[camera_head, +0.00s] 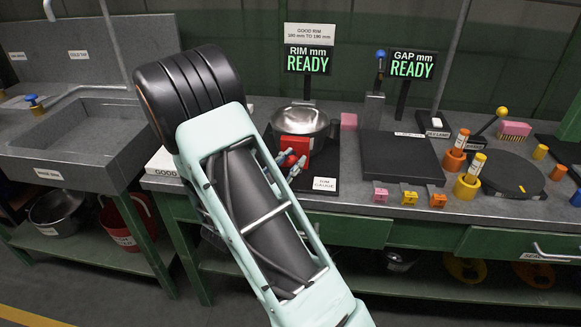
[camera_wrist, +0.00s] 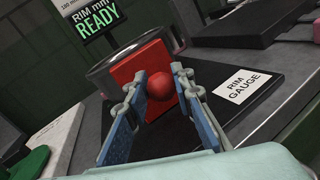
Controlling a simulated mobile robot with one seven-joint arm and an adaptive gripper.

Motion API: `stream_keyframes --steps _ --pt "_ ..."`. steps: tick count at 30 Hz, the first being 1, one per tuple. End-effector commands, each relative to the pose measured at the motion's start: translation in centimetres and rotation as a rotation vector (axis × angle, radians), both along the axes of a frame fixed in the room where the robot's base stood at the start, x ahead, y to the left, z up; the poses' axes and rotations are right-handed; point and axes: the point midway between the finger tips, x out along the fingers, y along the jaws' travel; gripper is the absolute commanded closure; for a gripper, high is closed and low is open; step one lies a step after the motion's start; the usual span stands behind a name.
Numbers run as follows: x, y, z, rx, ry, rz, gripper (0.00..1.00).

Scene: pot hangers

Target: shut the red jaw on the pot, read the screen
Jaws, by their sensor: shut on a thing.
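The metal pot (camera_head: 300,122) sits on the rim gauge, a dark plate with a "RIM GAUGE" label (camera_head: 325,184). The red jaw (camera_head: 296,150) stands at the pot's near side; its red block and round knob also show in the wrist view (camera_wrist: 140,75). I cannot tell whether the jaw touches the pot. My gripper (camera_wrist: 160,88) has its two fingers on either side of the red knob, shut on it. The screen (camera_head: 307,62) behind the pot reads "RIM mm READY", under a card reading "GOOD RIM 180 mm TO 190 mm". The pot shows partly behind the jaw in the wrist view (camera_wrist: 105,68).
A second screen (camera_head: 411,65) reads "GAP mm READY" above a dark plate (camera_head: 400,158). Small coloured blocks (camera_head: 409,198) line the bench front. A sink (camera_head: 75,135) is at the left.

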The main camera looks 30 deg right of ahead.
Motion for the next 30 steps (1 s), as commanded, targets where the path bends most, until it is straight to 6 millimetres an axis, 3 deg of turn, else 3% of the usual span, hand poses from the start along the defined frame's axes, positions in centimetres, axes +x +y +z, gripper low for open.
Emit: stream_keyframes --steps 3,11,12,13,23,30 --pt "1.2 -1.0 -0.1 0.001 0.002 -0.002 0.97" --pt "1.3 -1.1 -0.1 0.000 0.004 -0.001 0.97" --pt "1.3 -1.1 -0.1 0.000 0.004 -0.001 0.73" --pt "1.3 -1.1 -0.1 0.000 0.004 -0.001 0.71" --pt "1.2 -0.7 0.0 0.000 0.002 0.001 0.71" --pt "-0.8 2.5 0.0 0.000 0.003 0.006 0.71"
